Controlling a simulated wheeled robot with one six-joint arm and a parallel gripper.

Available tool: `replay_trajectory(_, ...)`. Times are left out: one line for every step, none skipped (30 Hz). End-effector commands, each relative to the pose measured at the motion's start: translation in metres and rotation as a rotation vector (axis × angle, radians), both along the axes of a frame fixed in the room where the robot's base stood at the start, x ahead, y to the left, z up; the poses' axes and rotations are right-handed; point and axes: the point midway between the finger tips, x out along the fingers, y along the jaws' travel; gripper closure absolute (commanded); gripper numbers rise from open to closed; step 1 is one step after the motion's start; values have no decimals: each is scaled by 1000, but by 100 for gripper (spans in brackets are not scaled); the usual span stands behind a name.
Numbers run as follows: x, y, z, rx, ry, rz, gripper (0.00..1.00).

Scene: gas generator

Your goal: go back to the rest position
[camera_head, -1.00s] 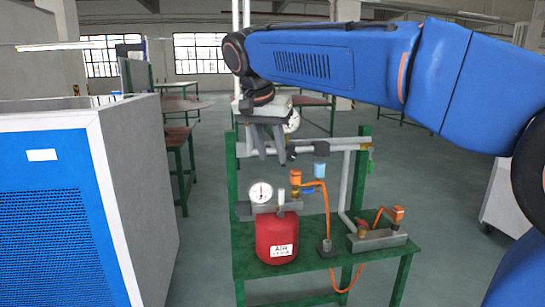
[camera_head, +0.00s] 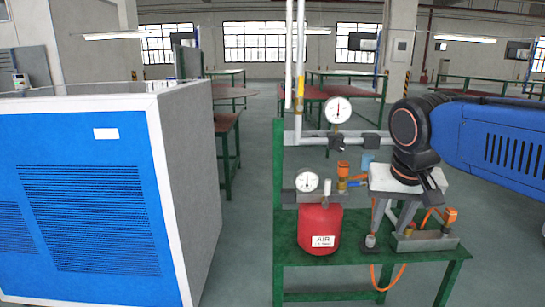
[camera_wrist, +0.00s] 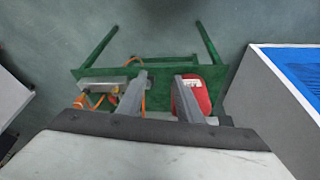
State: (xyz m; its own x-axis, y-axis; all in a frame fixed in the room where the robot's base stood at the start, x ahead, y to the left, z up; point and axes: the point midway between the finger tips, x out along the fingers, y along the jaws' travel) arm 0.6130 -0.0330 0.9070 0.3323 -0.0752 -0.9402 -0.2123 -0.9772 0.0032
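My gripper (camera_head: 388,226) hangs from my blue arm at the right of the head view, fingers pointing down. Its two fingers are apart with nothing between them; the wrist view also shows the open gripper (camera_wrist: 160,78). It hangs in front of the right part of the green stand (camera_head: 280,215). In the wrist view the stand's tabletop, a red air tank (camera_wrist: 196,98) and orange fittings lie beyond the fingers. I cannot tell the exact gap between the fingers and the fittings.
A second gauge (camera_head: 338,109) sits on the upper pipe. A metal block (camera_head: 425,240) with orange fittings is at right. A large blue-and-grey cabinet (camera_head: 90,200) fills the left. Floor between cabinet and stand is clear.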

Motion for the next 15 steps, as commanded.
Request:
replay_trajectory(-16, -8, -14, 4, -4, 18, 67)
replay_trajectory(-24, -11, -22, 4, -6, 32, 67)
replay_trajectory(-35, -15, -34, 5, -10, 52, 67)
replay_trajectory(-43, -18, -43, 6, -13, 67, 67)
replay_trajectory(-51, -21, -52, 5, -17, 81, 67)
replay_trajectory(-61, -24, -64, 5, -22, 99, 67)
replay_trajectory(-69, -26, -73, 6, -25, 114, 67)
replay_trajectory(-76, -28, -81, 5, -30, 127, 67)
replay_trajectory(-85, -30, -93, 4, -35, 142, 67)
replay_trajectory(-91, -32, -100, 4, -40, 154, 67)
replay_trajectory(-96, -33, -108, 3, -44, 163, 67)
replay_trajectory(-103, -34, -117, 1, -49, 175, 67)
replay_trajectory(-107, -35, -123, 0, -53, 184, 67)
replay_trajectory(-111, -35, -128, -1, -56, 190, 67)
replay_trajectory(-116, -36, -134, -1, -58, 199, 67)
